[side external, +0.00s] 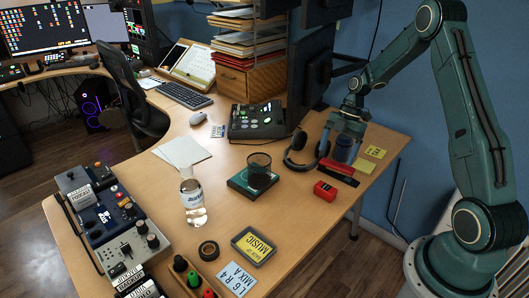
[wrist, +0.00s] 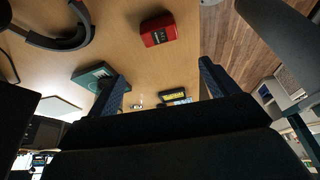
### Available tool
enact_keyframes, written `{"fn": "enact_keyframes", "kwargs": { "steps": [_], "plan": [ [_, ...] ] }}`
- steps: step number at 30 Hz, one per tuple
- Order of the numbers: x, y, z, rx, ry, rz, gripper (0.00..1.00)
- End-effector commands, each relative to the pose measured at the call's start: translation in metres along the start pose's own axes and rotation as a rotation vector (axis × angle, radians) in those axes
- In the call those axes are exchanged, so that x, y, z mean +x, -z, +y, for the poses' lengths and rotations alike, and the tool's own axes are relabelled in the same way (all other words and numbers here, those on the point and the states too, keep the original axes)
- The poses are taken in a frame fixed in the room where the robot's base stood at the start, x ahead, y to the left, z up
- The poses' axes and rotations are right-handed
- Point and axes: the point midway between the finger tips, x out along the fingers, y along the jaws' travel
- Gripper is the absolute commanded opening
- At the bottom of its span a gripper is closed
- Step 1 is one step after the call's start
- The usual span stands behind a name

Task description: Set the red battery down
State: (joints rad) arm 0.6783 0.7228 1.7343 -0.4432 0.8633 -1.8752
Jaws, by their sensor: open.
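The red battery (side external: 325,191) is a small red block with dark marks, lying on the table near its right edge. It also shows in the wrist view (wrist: 157,28), at the top, beyond my fingertips and apart from them. My gripper (side external: 343,150) is behind and a little right of the battery in the side view, above the table. In the wrist view my gripper (wrist: 163,78) has its two blue fingers spread wide, with nothing between them. A flat red and black piece (side external: 338,172) lies under my gripper, partly hidden by it.
Headphones (side external: 297,152) lie just left of my gripper. A dark mesh cup (side external: 258,168) stands on a green box (side external: 243,183). A yellow note (side external: 375,152) lies to the right, near the table edge. Bare table is in front of the battery.

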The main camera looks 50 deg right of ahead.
Motion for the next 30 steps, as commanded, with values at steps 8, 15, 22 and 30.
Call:
{"fn": "enact_keyframes", "kwargs": {
  "steps": [8,15,22,30],
  "plan": [
    [-0.046,0.056,-0.004,0.171,-0.043,-0.085,0.86],
    [-0.083,0.111,-0.020,0.356,-0.111,-0.147,0.86],
    [-0.111,0.159,-0.046,0.531,-0.197,-0.179,0.86],
    [-0.135,0.206,-0.086,0.737,-0.314,-0.178,0.86]
  ]
}}
